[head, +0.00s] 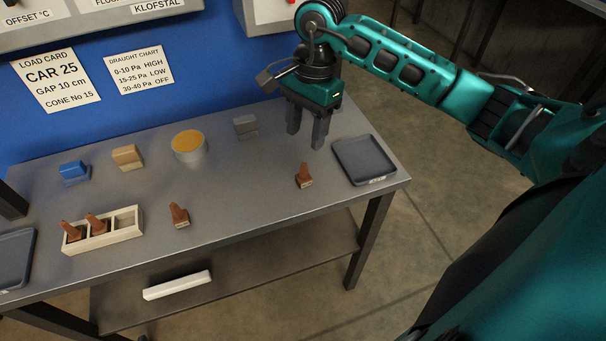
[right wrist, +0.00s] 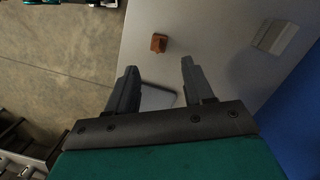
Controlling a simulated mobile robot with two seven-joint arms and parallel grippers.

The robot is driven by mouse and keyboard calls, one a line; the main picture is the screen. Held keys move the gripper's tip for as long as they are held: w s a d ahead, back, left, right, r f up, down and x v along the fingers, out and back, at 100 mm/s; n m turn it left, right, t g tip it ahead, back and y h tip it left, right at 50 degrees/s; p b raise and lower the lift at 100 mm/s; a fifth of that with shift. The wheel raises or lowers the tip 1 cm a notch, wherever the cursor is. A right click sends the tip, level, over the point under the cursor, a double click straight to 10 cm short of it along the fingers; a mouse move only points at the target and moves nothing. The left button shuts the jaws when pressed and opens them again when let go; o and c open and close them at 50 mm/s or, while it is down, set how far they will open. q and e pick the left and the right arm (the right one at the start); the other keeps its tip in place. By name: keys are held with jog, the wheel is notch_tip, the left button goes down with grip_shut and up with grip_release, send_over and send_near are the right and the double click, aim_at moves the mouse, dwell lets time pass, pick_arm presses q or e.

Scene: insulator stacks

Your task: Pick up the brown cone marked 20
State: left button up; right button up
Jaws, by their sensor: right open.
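Several brown cones stand on the grey table (head: 255,190). One cone (head: 304,177) is at the right, near the front edge; it also shows in the right wrist view (right wrist: 158,43), beyond the fingertips. Another cone (head: 180,216) stands near the middle front. Two more cones (head: 72,233) (head: 97,224) sit in a cream rack (head: 103,240) whose right compartment looks empty. The numbers on the cones are too small to read. My right gripper (head: 306,140) is open and empty, above and behind the right cone, not touching it. My left gripper is out of view.
A dark tray (head: 378,178) lies right of the right cone. Behind stand a grey block (head: 246,131), a tin with a yellow top (head: 189,154), a tan block (head: 127,158) and a blue block (head: 73,171). Bare table lies between the two loose cones.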

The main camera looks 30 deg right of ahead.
aim_at(304, 163)
jog(key=f, duration=0.3)
jog(key=shift+a+f, duration=0.3)
jog(key=shift+f, duration=0.1)
jog(key=shift+s+a+f+p, duration=0.1)
jog(key=shift+s+f+p, duration=0.1)
jog(key=shift+f, duration=1.2)
jog(key=shift+s+a+f+p, duration=0.1)
jog(key=shift+s+f, duration=0.05)
jog(key=shift+f, duration=1.2)
grip_shut()
